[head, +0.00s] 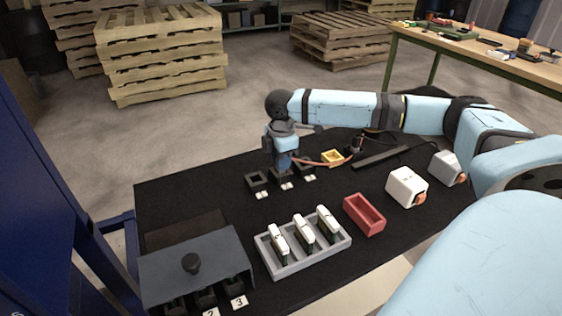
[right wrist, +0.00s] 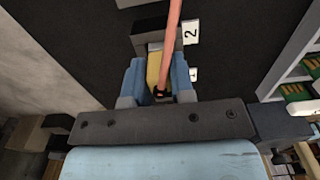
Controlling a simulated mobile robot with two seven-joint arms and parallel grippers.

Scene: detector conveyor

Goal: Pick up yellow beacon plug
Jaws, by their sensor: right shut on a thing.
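My right gripper (head: 284,168) points down at the middle of a row of small black sockets. In the right wrist view its two blue fingers (right wrist: 156,82) are shut on the yellow beacon plug (right wrist: 153,66), one finger on each side. A salmon-coloured cable (right wrist: 170,45) crosses in front of the plug; in the head view the cable (head: 322,163) runs right from the gripper. The plug is hidden in the head view. A dark socket block (right wrist: 155,35) by the label 2 lies right at the plug; I cannot tell whether the plug sits in it.
Sockets stand left (head: 257,182) and right (head: 308,170) of the gripper.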

